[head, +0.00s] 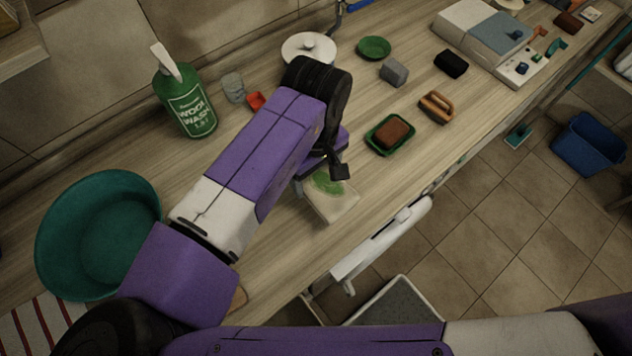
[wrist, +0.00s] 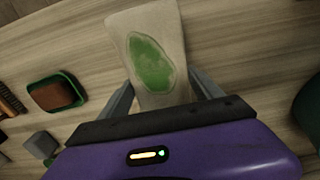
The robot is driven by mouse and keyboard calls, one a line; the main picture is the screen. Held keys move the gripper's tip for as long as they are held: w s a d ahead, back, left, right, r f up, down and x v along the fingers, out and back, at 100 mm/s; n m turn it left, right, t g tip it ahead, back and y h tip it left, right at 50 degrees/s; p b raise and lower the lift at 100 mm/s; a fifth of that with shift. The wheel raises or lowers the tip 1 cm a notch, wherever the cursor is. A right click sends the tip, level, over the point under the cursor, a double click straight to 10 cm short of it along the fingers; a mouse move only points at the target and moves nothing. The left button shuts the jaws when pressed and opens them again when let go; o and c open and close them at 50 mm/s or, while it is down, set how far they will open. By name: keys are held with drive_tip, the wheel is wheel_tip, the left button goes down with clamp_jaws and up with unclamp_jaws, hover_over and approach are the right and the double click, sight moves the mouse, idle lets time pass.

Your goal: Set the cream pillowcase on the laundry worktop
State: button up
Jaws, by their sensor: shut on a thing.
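The cream pillowcase (head: 334,203) is a flat, folded cream piece with a green patch on its top face. In the head view it is at the worktop's front edge, partly hidden by my arm. It also shows in the wrist view (wrist: 172,24), between the two grey fingers. My gripper (wrist: 162,95) is shut on it, one finger at each side. The gripper is mostly hidden behind my wrist in the head view (head: 318,185). The laundry worktop (head: 290,240) is pale striped wood. I cannot tell whether the pillowcase touches it.
A teal basin (head: 100,235) and a green wool-wash bottle (head: 185,100) stand at left. A green dish with a brown block (head: 390,134), a wooden brush (head: 436,107) and a grey block (head: 394,72) lie right of my gripper. A grey bin (head: 398,305) stands below the edge.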

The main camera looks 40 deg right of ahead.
sight(317, 174)
drive_tip(key=shift+f, duration=2.4)
drive_tip(key=shift+f, duration=0.15)
drive_tip(key=o, duration=1.6)
drive_tip(key=shift+o, duration=0.2)
wheel_tip(317, 174, up, 12)
drive_tip(key=shift+r, duration=0.15)
